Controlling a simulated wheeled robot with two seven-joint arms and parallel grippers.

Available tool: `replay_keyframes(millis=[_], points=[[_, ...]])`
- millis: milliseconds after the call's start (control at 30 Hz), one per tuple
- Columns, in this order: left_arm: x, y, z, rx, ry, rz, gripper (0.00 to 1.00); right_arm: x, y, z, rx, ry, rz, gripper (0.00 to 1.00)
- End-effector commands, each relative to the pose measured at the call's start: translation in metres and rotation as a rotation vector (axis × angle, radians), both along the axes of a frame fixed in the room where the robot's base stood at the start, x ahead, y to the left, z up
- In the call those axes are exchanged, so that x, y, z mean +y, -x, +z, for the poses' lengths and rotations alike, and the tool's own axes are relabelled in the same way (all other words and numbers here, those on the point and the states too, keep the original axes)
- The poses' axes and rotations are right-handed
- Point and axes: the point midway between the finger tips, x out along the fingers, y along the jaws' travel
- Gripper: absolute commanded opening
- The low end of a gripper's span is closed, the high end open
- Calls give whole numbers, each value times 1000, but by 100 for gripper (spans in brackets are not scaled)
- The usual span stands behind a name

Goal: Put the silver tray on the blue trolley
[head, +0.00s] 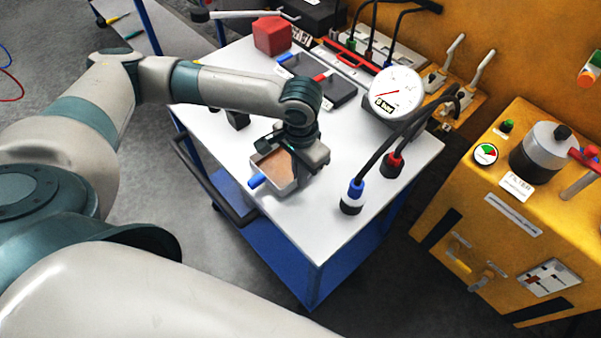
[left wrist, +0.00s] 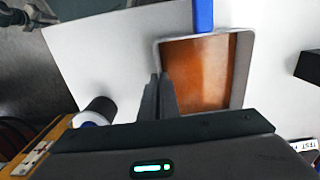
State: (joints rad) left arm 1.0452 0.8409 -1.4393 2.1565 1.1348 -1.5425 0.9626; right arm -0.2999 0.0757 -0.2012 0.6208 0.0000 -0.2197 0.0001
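The silver tray (head: 283,187), shallow with a brown inside and a blue tab at one end, is at the near left part of the white top of the blue trolley (head: 325,225). My left gripper (head: 296,172) reaches down at the tray's right side and covers part of it. In the left wrist view the tray (left wrist: 245,70) shows its brown floor, and my left fingers (left wrist: 160,78) are close together on its side wall. I cannot tell whether the tray touches the trolley top. My right gripper is out of view.
On the trolley, a round gauge (head: 396,95), a red block (head: 271,36) and dark cases (head: 337,90) stand toward the back. Cables with a blue-collared plug (head: 352,197) and a red-collared plug (head: 391,165) stand right of the tray. A yellow machine (head: 500,215) is at the right.

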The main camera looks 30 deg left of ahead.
Motion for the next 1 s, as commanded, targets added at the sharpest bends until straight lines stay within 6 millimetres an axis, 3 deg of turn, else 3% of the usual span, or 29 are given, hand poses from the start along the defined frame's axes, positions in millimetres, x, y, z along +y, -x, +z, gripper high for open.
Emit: replay_keyframes(millis=[433,500,533,1000], points=[[0,0,-5,0,1,1,0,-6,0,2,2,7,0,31],[0,0,-6,0,1,1,19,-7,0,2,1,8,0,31],[0,0,-5,0,1,1,21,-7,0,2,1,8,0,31],[0,-1,1,-2,1,0,21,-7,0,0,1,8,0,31]])
